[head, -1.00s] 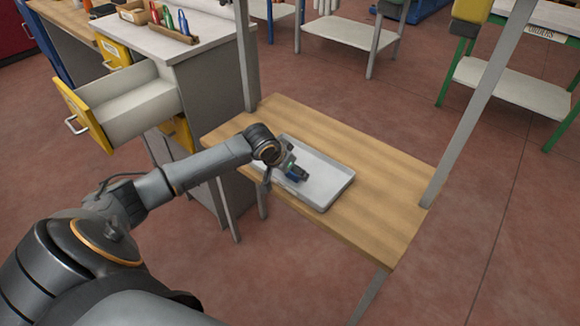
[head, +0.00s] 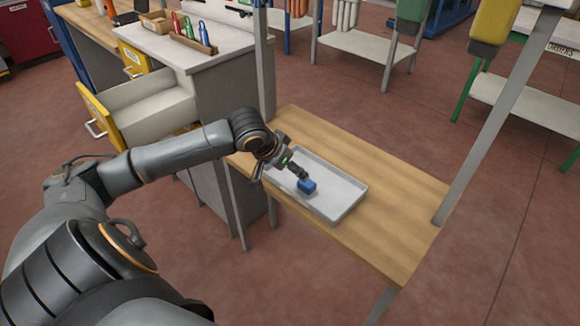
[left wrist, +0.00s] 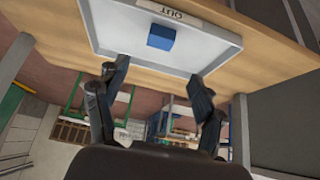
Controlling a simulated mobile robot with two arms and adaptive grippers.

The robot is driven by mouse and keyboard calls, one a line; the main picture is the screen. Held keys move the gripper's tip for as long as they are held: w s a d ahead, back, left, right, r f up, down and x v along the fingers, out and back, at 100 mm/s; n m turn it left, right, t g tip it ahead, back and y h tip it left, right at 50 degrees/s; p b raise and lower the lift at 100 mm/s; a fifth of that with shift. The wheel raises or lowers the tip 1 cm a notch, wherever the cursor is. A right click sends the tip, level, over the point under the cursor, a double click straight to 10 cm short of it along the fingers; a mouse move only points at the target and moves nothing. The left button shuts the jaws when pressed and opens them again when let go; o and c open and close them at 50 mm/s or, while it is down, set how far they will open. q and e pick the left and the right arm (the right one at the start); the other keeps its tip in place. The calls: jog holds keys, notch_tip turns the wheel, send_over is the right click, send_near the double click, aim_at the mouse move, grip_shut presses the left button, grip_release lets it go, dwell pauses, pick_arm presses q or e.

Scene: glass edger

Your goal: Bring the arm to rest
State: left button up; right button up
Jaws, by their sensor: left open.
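My left arm reaches in from the left in the head view. Its gripper (head: 292,167) is over the left side of a grey tray (head: 345,203), close to a small blue block (head: 307,186) that lies in the tray. In the left wrist view the two fingers (left wrist: 158,92) are spread wide with nothing between them. The blue block (left wrist: 161,37) lies in the tray (left wrist: 205,47) beyond the fingertips, apart from them. My right gripper is not in view.
The tray sits on a wooden table (head: 400,235) with upright grey posts (head: 490,125). A cabinet with an open yellow-fronted drawer (head: 150,108) stands to the left.

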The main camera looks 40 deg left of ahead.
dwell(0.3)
pick_arm(q)
jog(key=s+d+f+m+g+h, duration=0.1)
jog(key=s+d+f+m, duration=0.2)
jog(key=s+d+f, duration=1.05)
jog(key=s+d+r+n+g+y, duration=0.15)
jog(key=s+d, duration=0.25)
jog(key=s, duration=0.8)
notch_tip(320, 180, down, 27)
jog(key=s+g, duration=0.1)
jog(key=g, duration=0.1)
jog(key=s+a+f+g+p, duration=0.1)
jog(key=s+a+f, duration=0.2)
jog(key=s+f, duration=1.1)
jog(key=s, duration=0.2)
jog(key=shift+s+f, duration=0.3)
